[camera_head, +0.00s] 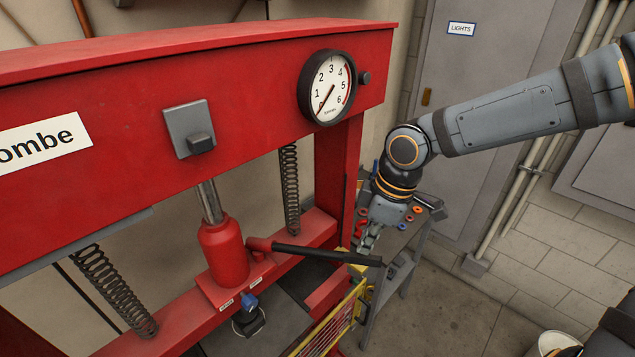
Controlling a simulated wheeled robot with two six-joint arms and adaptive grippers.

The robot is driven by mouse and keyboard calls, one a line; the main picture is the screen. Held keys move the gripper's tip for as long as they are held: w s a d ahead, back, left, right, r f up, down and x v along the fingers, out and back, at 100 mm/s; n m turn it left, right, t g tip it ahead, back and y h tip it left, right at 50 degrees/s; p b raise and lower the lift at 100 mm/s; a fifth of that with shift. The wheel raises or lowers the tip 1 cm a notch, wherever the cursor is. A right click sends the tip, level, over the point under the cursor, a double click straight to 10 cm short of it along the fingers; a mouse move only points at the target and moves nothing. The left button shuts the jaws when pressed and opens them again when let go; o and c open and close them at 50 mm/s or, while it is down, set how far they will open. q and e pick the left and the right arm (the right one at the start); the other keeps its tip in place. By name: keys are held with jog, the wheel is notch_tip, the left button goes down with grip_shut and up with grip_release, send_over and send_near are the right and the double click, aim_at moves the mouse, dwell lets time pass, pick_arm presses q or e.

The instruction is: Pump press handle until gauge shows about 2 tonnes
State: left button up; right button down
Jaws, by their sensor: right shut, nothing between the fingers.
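The red press (200,75) fills the left and middle of the view. Its round gauge (331,88) has marks up to 6, and the needle points down-left, near the bottom of the scale below 1. A red bottle jack (223,252) stands on the red crossbeam under the ram. The black pump handle (315,253) sticks out to the right from a red socket at the jack, roughly level. My right gripper (366,243) is shut and empty, pointing down close to the handle's free end; whether it touches is unclear. My left gripper is not in view.
Coil springs (290,190) hang on both sides of the jack. A yellow guard (335,325) stands below the handle. A grey cart (400,270) with small coloured items is behind my gripper. A bucket (557,344) is at the bottom right. Floor at right is mostly clear.

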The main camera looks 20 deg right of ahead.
aim_at(365, 256)
jog(key=shift+f, duration=0.15)
dwell(0.3)
jog(key=shift+f+b, duration=4)
jog(key=shift+f, duration=3.25)
notch_tip(365, 256, up, 10)
jog(key=p, duration=1)
jog(key=shift+p, duration=0.3)
notch_tip(365, 256, up, 4)
jog(key=shift+r+b, duration=0.2)
jog(key=shift+b, duration=0.35)
jog(key=shift+r, duration=0.25)
